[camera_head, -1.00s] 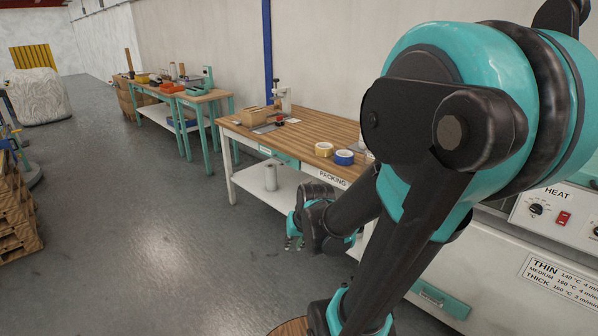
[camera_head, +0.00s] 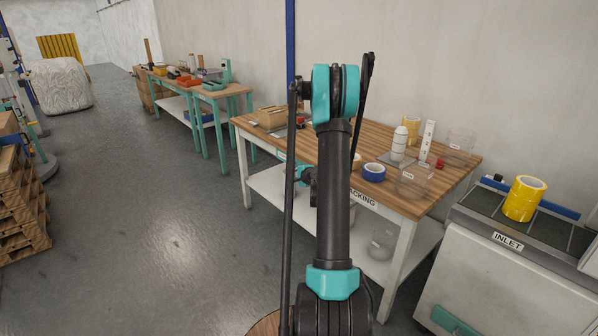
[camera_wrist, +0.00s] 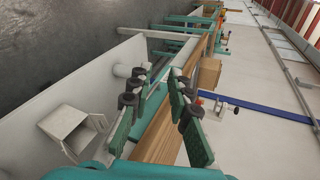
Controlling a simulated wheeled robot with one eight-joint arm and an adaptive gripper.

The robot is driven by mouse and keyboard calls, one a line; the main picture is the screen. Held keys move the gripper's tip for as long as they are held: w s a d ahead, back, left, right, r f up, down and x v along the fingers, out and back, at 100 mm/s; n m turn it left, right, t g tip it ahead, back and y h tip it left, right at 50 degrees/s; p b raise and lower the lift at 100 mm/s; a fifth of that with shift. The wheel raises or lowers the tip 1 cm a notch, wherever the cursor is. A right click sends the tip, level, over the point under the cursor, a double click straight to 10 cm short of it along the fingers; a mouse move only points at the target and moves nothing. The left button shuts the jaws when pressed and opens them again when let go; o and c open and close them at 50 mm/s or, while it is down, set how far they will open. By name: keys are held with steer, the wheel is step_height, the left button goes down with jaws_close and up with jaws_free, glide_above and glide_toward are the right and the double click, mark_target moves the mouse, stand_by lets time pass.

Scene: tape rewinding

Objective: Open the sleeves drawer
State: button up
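The packing table (camera_head: 415,205) has a wooden top and white legs. A teal front, which looks like the sleeves drawer (camera_wrist: 152,104), lies under the tabletop's front edge in the wrist view. Its label is not readable, and in the head view my arm hides most of it. My gripper (camera_wrist: 158,82) is open and empty, its green-padded fingers spread apart in front of the table edge. I cannot tell whether a finger touches the drawer. In the head view my gripper is mostly hidden behind my arm.
Blue tape (camera_head: 374,173), a white stacked roll (camera_head: 399,144) and clear containers stand on the tabletop. A wooden box (camera_head: 270,117) sits at its far end. The lower shelf (camera_head: 268,185) juts below. The inlet machine (camera_head: 490,270) stands at right.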

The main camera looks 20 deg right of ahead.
steer(key=w+d+f+m+t+h, duration=0.1)
steer(key=w+d+f+m, duration=0.1)
steer(key=d+f+m, duration=0.3)
steer(key=w+d+f+m+t+h, duration=0.1)
steer(key=w+d+f, duration=0.1)
steer(key=d, duration=0.5)
steer(key=shift+t, duration=0.3)
steer(key=x, duration=1.7)
steer(key=shift+d+f, duration=0.25)
steer(key=shift+d, duration=0.05)
steer(key=shift+c, duration=0.5)
jaws_close()
